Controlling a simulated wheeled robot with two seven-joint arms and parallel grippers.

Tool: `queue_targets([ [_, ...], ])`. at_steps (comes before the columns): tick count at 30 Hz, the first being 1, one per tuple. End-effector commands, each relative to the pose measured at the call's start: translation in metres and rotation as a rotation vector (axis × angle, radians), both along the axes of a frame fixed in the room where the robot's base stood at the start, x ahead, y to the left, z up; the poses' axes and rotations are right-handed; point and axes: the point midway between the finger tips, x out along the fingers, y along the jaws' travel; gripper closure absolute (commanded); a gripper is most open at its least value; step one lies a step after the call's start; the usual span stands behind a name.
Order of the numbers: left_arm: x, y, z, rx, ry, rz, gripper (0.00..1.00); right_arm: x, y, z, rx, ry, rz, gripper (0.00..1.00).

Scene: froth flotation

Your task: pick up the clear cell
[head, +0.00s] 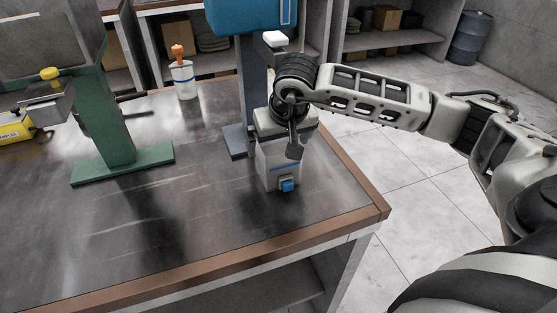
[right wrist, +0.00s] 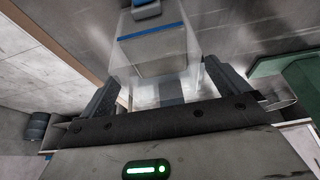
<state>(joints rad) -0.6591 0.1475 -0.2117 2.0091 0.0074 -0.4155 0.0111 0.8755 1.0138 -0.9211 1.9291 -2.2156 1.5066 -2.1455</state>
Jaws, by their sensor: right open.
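The clear cell (head: 267,172) stands upright on the dark table top near its right end, with a blue block low on its front. My right gripper (head: 287,143) is over the cell and partly hides its top. In the right wrist view the see-through cell (right wrist: 152,72), with a blue line across it, lies between the two spread fingers of the right gripper (right wrist: 163,82). The right gripper is open, one finger on each side of the cell. Whether either finger touches the wall cannot be told. My left gripper is not in view.
A blue-headed machine (head: 236,17) on a grey column stands close behind the cell. A green stand (head: 108,115) is to the left. A bottle with an orange top (head: 184,80) stands at the back. The table (head: 190,225) is bare in front, down to its brown edge.

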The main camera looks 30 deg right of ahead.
Motion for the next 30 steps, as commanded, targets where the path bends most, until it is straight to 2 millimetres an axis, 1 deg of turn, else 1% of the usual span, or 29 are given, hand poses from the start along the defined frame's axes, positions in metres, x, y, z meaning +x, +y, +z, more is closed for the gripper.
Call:
queue_targets([
  [1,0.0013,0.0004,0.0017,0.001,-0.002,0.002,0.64,0.0017,-0.0007,-0.0054,0.0,0.003,-0.001,0.0],
  [4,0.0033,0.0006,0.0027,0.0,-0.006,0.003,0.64,0.0041,-0.0013,-0.0109,-0.001,0.0,0.0,0.0],
  [10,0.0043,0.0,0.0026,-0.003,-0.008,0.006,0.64,0.0045,-0.0013,-0.0117,0.0,-0.001,0.0,0.0],
  [11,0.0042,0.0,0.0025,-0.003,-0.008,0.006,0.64,0.0045,-0.0013,-0.0117,0.0,-0.001,0.0,0.03],
  [12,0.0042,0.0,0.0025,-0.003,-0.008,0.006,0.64,0.0045,-0.0013,-0.0116,0.0,-0.001,0.0,0.14],
  [14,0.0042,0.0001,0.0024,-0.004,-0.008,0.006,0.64,0.0044,-0.0014,-0.0115,0.0,-0.001,0.0,0.31],
  [15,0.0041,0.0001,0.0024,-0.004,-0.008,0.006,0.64,0.0044,-0.0014,-0.0114,0.0,-0.001,0.0,0.42],
  [17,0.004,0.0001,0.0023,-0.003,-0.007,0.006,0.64,0.0045,-0.0014,-0.0113,0.0,-0.001,0.0,0.58],
  [18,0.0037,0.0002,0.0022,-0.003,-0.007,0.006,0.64,0.0045,-0.0014,-0.0113,0.0,-0.001,0.0,0.7],
  [20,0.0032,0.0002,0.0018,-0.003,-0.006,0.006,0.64,0.0044,-0.0014,-0.0112,0.0,-0.001,-0.001,0.86],
  [21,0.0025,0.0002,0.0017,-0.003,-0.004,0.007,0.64,0.0057,-0.0014,-0.0087,0.001,-0.007,-0.001,0.91],
  [30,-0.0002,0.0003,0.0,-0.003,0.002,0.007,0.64,0.0058,-0.0015,-0.0062,0.001,-0.008,-0.001,0.91],
])
